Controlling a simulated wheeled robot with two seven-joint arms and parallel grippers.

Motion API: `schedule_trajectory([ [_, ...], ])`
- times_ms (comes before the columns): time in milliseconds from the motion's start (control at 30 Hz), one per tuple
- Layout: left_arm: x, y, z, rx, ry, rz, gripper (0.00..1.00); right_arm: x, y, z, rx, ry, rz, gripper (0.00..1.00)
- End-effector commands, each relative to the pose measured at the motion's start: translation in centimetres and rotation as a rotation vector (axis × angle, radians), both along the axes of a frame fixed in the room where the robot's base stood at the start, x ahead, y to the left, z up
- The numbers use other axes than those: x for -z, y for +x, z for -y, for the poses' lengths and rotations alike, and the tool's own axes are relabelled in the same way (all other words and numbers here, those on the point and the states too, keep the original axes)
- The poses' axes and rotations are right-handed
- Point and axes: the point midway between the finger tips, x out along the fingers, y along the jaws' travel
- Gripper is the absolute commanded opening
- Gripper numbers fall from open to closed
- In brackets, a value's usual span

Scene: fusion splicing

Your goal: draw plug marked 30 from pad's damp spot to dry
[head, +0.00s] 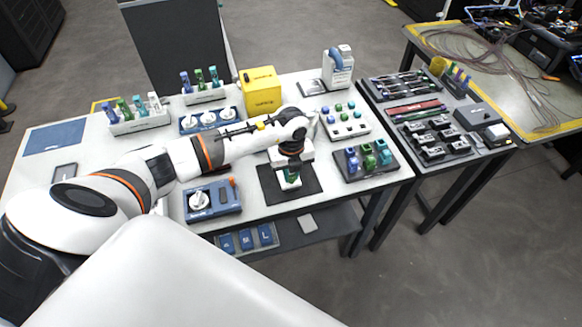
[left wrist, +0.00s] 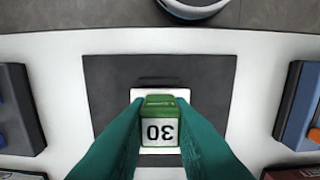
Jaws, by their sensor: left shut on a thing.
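The green plug (left wrist: 160,106) has a white face marked 30, upside down in the left wrist view. My left gripper (head: 291,178) is shut on it, with one teal finger on each side (left wrist: 160,130). A small white pad shows partly under and around the plug, on a dark square mat (left wrist: 108,85). The mat also shows in the head view (head: 309,181) under my left gripper. The plug hides most of the pad, so I cannot tell the damp part from the dry part, or whether the plug touches it. My right gripper is not in view.
A blue device with a white knob (head: 212,200) stands left of the mat. A dark tray (head: 384,171) with coloured plugs stands right, and a white block (head: 352,130) with several caps stands behind it. A yellow box (head: 261,91) and a white bottle (head: 339,72) stand farther back.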

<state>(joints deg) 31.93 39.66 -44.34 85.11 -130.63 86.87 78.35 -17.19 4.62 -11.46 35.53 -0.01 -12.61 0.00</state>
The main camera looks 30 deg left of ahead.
Motion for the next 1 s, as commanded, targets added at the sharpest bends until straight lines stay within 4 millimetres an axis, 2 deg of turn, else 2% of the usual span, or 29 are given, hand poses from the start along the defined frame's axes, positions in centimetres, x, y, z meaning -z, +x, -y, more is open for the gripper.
schedule_trajectory([
  [700, -4.3, 0.1, 0.0, 0.000, 0.000, 0.001, 0.03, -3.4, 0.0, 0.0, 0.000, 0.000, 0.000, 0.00],
  [1000, -4.5, 0.0, 0.0, 0.000, 0.000, 0.001, 0.03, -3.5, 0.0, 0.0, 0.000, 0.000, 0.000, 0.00],
])
